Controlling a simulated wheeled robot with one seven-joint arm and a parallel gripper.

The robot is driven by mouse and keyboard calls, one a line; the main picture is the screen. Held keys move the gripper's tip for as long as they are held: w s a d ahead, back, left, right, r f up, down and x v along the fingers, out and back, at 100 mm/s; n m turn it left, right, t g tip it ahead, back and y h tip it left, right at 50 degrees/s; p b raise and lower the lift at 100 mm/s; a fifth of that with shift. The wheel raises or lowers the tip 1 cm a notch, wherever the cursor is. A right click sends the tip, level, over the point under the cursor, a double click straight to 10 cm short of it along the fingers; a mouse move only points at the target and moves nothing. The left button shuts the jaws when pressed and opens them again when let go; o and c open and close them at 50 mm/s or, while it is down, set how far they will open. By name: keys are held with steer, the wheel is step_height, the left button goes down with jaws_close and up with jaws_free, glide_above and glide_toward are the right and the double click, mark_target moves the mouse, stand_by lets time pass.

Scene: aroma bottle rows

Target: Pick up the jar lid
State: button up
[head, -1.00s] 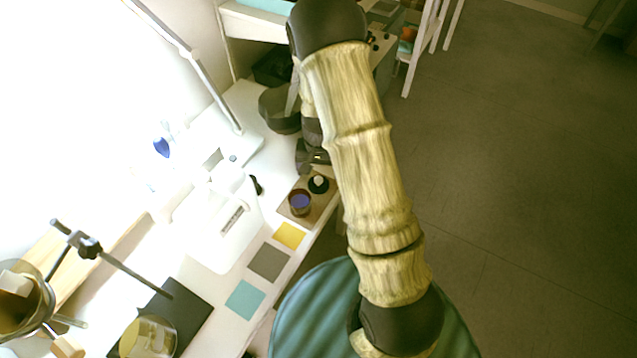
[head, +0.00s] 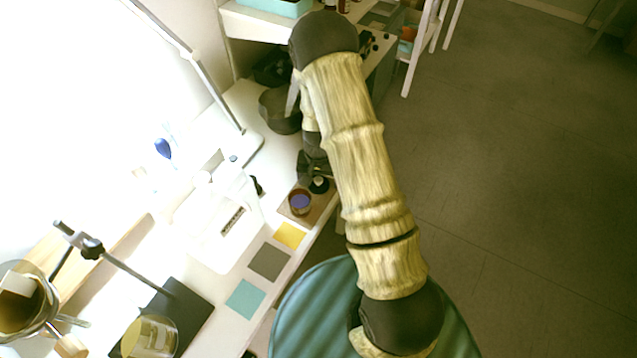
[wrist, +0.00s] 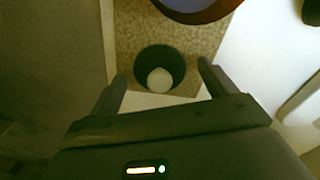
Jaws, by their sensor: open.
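The jar lid (head: 319,185) is a dark disc with a pale round knob, lying on a small tan board (head: 325,206). In the wrist view the lid (wrist: 160,67) sits near the board's edge, between the lines of the two fingers. My gripper (wrist: 162,75) is open and empty, one finger to each side of the lid. The head view shows my gripper (head: 313,168) just behind the lid, partly covering it. The height between fingers and lid is hard to tell.
An open jar (head: 300,203) with purplish contents stands beside the lid on the board; its rim also shows in the wrist view (wrist: 197,10). Yellow, grey and teal squares (head: 268,262) lie nearer on the white table.

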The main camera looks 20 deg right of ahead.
mark_target(319, 180)
steer(key=c, duration=1)
steer(key=shift+c, duration=0.2)
step_height(319, 180, up, 10)
steer(key=shift+d, duration=0.1)
steer(key=shift+s+f, duration=0.1)
stand_by(0.3)
